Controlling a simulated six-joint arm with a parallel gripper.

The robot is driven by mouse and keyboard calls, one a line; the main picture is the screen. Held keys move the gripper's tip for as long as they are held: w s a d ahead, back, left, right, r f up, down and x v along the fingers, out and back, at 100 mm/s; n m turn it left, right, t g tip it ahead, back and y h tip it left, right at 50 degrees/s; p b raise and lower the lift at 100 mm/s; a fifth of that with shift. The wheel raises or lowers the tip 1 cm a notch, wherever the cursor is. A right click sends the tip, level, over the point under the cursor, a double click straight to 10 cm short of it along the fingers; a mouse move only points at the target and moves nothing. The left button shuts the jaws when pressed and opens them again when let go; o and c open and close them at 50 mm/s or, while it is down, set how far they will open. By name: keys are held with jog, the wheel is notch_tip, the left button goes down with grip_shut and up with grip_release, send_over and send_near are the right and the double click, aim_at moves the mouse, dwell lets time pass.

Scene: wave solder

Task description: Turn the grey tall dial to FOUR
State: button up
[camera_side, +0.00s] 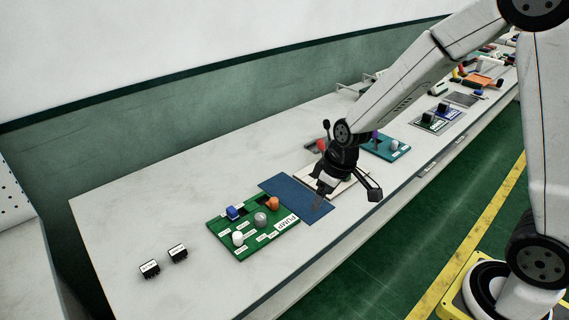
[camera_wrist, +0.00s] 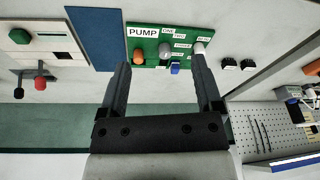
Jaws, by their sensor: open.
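The grey dial (camera_side: 260,219) stands on the green panel (camera_side: 215,228) labelled PUMP. It also shows in the wrist view (camera_wrist: 165,47), between an orange knob and a white knob, with small word labels close by. ONE and TWO can be read there; the other labels are too small to be sure of. The dial's pointer direction is not clear. My gripper (camera_wrist: 161,62) is open and empty, its two fingers spread apart in the wrist view. In the side view it hangs over the bench to the right of the panel, apart from the dial.
The same panel carries an orange knob (camera_side: 272,203), a blue knob (camera_side: 232,212) and a white knob (camera_side: 238,238). A blue mat (camera_side: 290,197) lies right of it. Two small black labelled blocks (camera_side: 149,268) sit left. More panels stand along the bench to the right.

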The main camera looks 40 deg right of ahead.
jog(key=w+a+f+n+y, duration=0.1)
jog(key=w+f+n, duration=0.25)
jog(key=w, duration=0.45)
jog(key=n+y, duration=0.1)
jog(key=n, duration=0.2)
send_over(261, 215)
jog(key=s+d, duration=0.2)
notch_tip(261, 215, down, 6)
jog(key=f, duration=0.1)
jog(key=shift+a+r+m+t, duration=0.1)
jog(key=shift+r+m+t, duration=0.15)
jog(key=shift+t, duration=0.05)
jog(key=shift+x, duration=3.9)
jog(key=shift+c, duration=0.3)
grip_shut()
